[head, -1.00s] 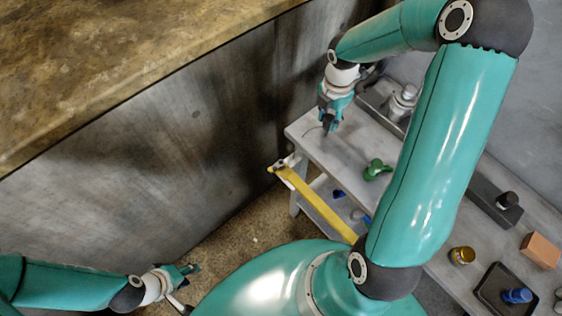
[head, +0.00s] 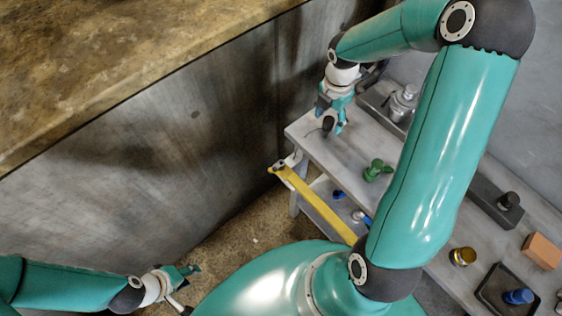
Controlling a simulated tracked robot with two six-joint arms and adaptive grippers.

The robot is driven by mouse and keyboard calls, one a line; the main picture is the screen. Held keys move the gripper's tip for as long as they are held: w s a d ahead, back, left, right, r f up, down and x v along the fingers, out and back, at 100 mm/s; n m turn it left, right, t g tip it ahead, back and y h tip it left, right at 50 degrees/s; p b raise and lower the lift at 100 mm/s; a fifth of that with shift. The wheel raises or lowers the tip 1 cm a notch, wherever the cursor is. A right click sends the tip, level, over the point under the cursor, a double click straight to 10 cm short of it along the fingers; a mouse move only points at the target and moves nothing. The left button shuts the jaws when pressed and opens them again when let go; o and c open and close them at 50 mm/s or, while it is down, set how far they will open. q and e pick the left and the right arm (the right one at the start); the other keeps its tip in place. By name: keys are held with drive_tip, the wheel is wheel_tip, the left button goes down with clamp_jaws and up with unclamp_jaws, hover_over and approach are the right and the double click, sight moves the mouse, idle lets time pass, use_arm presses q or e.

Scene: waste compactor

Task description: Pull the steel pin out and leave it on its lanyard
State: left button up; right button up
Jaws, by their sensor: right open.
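My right gripper (head: 332,119) is over the near left end of the grey bench, its fingers spread. A small dark rounded piece (head: 327,124) shows between or just below the fingers; I cannot tell if it stands on the bench or touches them. I cannot make out the steel pin for certain. A faint thin line near the bench corner could be its lanyard, but it is too small to tell. My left gripper (head: 191,288) is open and empty at the lower left, far from the bench.
The grey bench (head: 345,160) carries a green-knobbed part (head: 376,170), a brass piece (head: 462,256), an orange block (head: 541,250) and a black tray (head: 489,292) with a blue item. A yellow bar (head: 318,208) slants beside it. A large metal wall (head: 170,160) stands on the left.

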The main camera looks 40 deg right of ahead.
wheel_tip(320, 180, up, 12)
drive_tip(key=f, duration=0.1)
drive_tip(key=s+a+f+m+g+y, duration=0.1)
drive_tip(key=s+a+f+m, duration=0.3)
drive_tip(key=a+f, duration=0.6)
drive_tip(key=s+a+f+m+g+y, duration=0.15)
drive_tip(key=s+a+f+m, duration=0.3)
drive_tip(key=a+f, duration=0.45)
drive_tip(key=s+a+f+m+y, duration=0.2)
drive_tip(key=s+a+f+m, duration=0.25)
drive_tip(key=a+f, duration=0.55)
drive_tip(key=w+m+t, duration=0.1)
drive_tip(key=m, duration=0.1)
drive_tip(key=w+m+t, duration=0.1)
drive_tip(key=w+m, duration=0.1)
drive_tip(key=m, duration=0.1)
drive_tip(key=w+m+t, duration=0.1)
drive_tip(key=w+m, duration=0.1)
drive_tip(key=m, duration=0.1)
drive_tip(key=shift+d+h, duration=0.25)
drive_tip(key=shift+d, duration=0.15)
drive_tip(key=shift+f, duration=0.1)
